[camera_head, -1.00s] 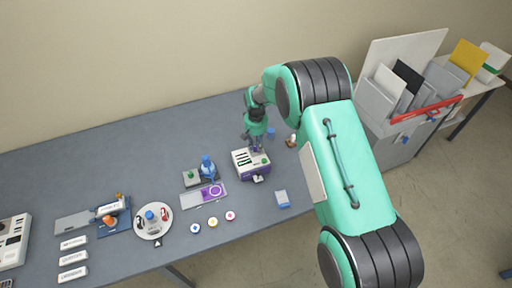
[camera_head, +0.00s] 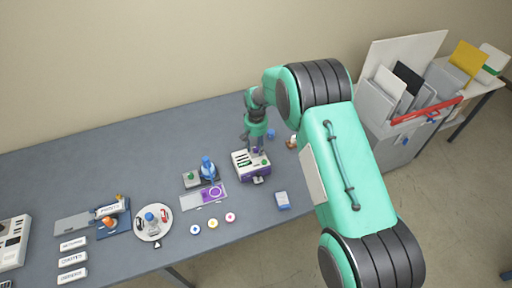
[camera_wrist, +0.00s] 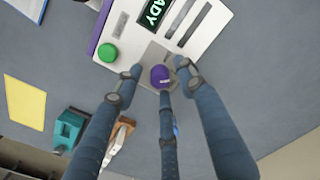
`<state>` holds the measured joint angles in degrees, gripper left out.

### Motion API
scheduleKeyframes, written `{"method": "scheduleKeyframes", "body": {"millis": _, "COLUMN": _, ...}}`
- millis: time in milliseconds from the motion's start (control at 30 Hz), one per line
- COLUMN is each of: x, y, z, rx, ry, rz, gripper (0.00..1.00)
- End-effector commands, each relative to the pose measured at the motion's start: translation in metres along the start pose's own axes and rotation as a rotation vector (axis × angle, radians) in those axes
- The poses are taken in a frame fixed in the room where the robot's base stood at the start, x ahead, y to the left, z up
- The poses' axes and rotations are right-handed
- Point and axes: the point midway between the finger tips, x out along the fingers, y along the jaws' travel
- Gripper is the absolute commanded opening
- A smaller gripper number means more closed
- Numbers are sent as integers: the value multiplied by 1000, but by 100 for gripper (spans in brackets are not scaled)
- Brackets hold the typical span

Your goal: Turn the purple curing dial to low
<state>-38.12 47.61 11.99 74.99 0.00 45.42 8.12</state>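The purple curing dial (camera_wrist: 160,76) is a small round knob on a light grey plate on top of a white and purple machine (camera_wrist: 205,35). The machine also shows in the head view (camera_head: 251,172), on the table. In the head view my gripper (camera_head: 254,149) is over the machine's back edge and hides the dial there. I cannot make out the dial's setting marks.
A green button (camera_wrist: 107,53) and a display ending in "ADY" are near the dial. A purple-ringed plate (camera_head: 190,201) and a blue bottle (camera_head: 207,168) stand left of the machine. The table's back left is clear.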

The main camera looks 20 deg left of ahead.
Motion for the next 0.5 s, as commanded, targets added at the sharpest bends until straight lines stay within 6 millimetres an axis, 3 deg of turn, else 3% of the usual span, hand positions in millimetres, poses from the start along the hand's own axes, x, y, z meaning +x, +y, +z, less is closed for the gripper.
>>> {"method": "scheduleKeyframes", "body": {"millis": 267, "x": -19, "y": 0, "z": -1, "rx": 0, "ry": 2, "rz": 0, "gripper": 40}}
{"method": "scheduleKeyframes", "body": {"millis": 500, "x": -56, "y": 0, "z": -1, "rx": 0, "ry": 3, "rz": 0, "gripper": 40}}
